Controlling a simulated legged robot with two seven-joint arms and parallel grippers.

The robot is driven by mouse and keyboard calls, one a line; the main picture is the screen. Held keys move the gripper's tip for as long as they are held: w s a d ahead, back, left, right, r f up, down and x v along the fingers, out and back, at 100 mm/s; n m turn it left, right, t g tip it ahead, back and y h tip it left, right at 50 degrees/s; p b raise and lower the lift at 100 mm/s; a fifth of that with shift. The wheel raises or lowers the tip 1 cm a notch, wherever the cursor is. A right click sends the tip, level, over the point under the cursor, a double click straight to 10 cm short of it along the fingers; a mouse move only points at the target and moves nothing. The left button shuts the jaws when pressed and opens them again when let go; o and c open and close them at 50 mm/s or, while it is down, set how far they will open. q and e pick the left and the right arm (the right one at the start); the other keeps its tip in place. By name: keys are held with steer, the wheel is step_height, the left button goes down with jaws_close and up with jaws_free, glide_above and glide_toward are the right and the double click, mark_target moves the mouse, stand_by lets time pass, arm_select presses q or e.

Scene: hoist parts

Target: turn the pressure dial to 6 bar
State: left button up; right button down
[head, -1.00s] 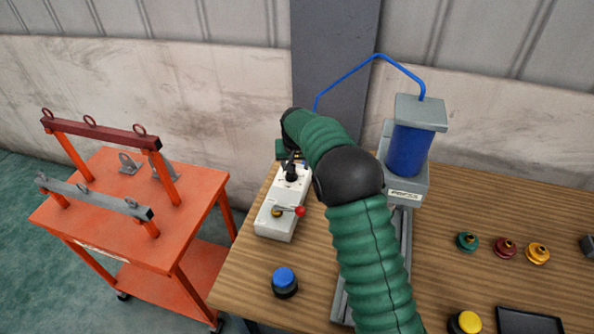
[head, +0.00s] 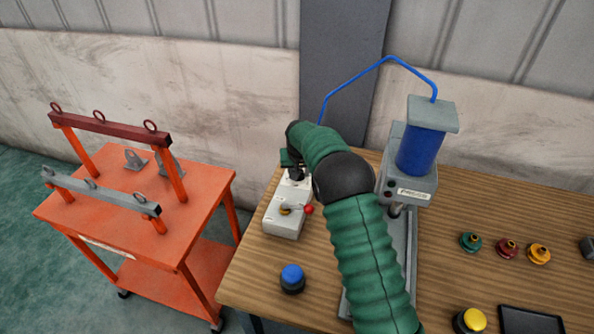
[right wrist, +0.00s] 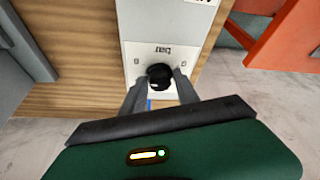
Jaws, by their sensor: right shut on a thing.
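The pressure dial is a black round knob (right wrist: 159,76) on the top of a pale grey control box (head: 285,217) near the table's left edge. My right gripper (head: 294,172) reaches down over the box's far end in the head view. In the right wrist view its two grey fingers (right wrist: 158,84) stand on either side of the knob, shut on it. The knob's pointer and the scale are too small or hidden to read; only some dark print shows beyond the knob. A red-tipped lever (head: 308,209) is on the box's near part. My left gripper is not in view.
A press with a blue cylinder (head: 421,150) stands right of my arm. A blue button (head: 292,278) sits nearer, before the box. Green, red and yellow fittings (head: 508,248) lie at right. An orange cart (head: 120,215) stands left, apart from the table.

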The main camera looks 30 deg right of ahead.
steer(key=shift+w+d+r, duration=0.1)
steer(key=shift+d+r, duration=0.15)
steer(key=shift+w+a+r, duration=0.1)
steer(key=shift+a, duration=0.1)
steer(key=shift+d+r, duration=0.15)
stand_by(0.9)
steer(key=c, duration=1.1)
jaws_free()
steer(key=shift+f, duration=0.2)
steer(key=v, duration=1.7)
steer(key=shift+s+f+b, duration=0.15)
steer(key=shift+s+b, duration=0.2)
